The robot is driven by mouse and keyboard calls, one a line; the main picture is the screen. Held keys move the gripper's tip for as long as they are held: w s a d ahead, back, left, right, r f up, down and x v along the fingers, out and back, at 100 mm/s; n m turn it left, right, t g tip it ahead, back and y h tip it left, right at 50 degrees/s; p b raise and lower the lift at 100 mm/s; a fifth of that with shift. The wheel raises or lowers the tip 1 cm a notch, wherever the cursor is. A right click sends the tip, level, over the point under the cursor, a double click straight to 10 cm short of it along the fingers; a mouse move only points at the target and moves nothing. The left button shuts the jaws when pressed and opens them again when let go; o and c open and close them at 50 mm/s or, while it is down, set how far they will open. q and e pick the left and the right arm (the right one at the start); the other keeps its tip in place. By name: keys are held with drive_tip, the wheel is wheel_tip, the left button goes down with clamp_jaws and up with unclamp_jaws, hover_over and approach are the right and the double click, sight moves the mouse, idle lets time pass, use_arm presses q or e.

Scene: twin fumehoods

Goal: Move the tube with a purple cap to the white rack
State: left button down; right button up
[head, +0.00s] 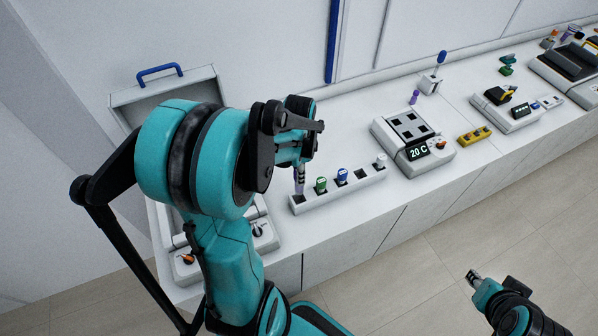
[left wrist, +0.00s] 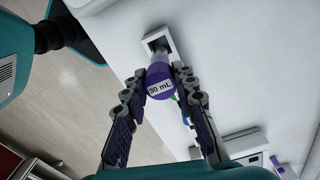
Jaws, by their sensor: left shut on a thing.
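My left gripper (head: 299,166) is shut on a tube with a purple cap (head: 299,181). In the left wrist view the cap (left wrist: 159,82), marked "30 mL", sits between the two fingers. The tube is upright or nearly so, with its lower end at the leftmost hole of the white rack (head: 341,195). I cannot tell whether the end is inside the hole. The rack's end also shows in the left wrist view (left wrist: 174,40). The rack holds a green-capped tube (head: 321,185), a blue-capped one (head: 342,175) and a white-capped one (head: 381,160). My right gripper (head: 473,277) is low at right, away from the bench.
A grey device reading "20 C" (head: 436,160) stands right of the rack. A small purple object (head: 414,97) lies behind it. A yellow rack (head: 475,135) and other instruments are further right. An open-lidded device (head: 258,233) is behind my left arm.

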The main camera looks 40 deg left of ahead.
sight(299, 190)
use_arm(q)
drive_tip(key=shift+f+b, duration=1)
drive_tip(key=shift+f, duration=0.45)
idle(0.7)
drive_tip(key=shift+f+b, duration=3.15)
drive_tip(key=shift+f, duration=0.1)
drive_tip(key=c, duration=1.1)
unclamp_jaws()
drive_tip(key=shift+c, duration=0.2)
drive_tip(key=shift+r, duration=0.1)
wheel_tip(299, 190, up, 12)
drive_tip(key=shift+f, duration=0.1)
